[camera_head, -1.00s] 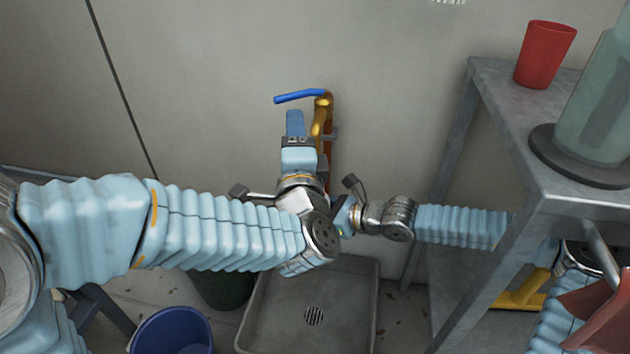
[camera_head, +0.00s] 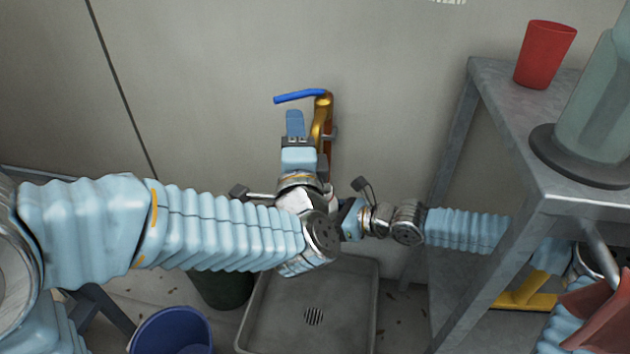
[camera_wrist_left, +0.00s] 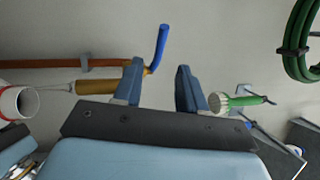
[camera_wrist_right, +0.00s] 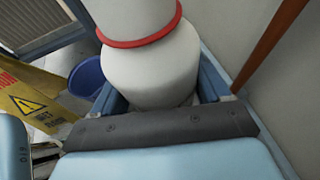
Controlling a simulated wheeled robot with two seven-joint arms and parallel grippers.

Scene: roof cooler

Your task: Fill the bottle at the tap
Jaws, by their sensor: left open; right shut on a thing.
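The brass tap (camera_head: 320,116) is on the wall, with its blue lever (camera_head: 298,97) pointing left. My left gripper (camera_head: 296,124) is open below the lever. In the left wrist view the lever (camera_wrist_left: 160,48) stands beyond the gap between the open fingers (camera_wrist_left: 158,86), apart from both. My right gripper (camera_wrist_right: 160,92) is shut on the white bottle (camera_wrist_right: 150,75), which has a red ring. The bottle's open mouth (camera_wrist_left: 17,103) shows at the left wrist view's left edge. A thin pale line runs from the spout towards it; I cannot tell whether it is water.
A grey basin (camera_head: 290,290) with a drain lies below. A blue bucket (camera_head: 172,332) stands on the floor to its left. A metal shelf (camera_head: 500,95) at right carries a red cup (camera_head: 545,53). A green brush (camera_wrist_left: 240,102) and green hose (camera_wrist_left: 298,42) hang on the wall.

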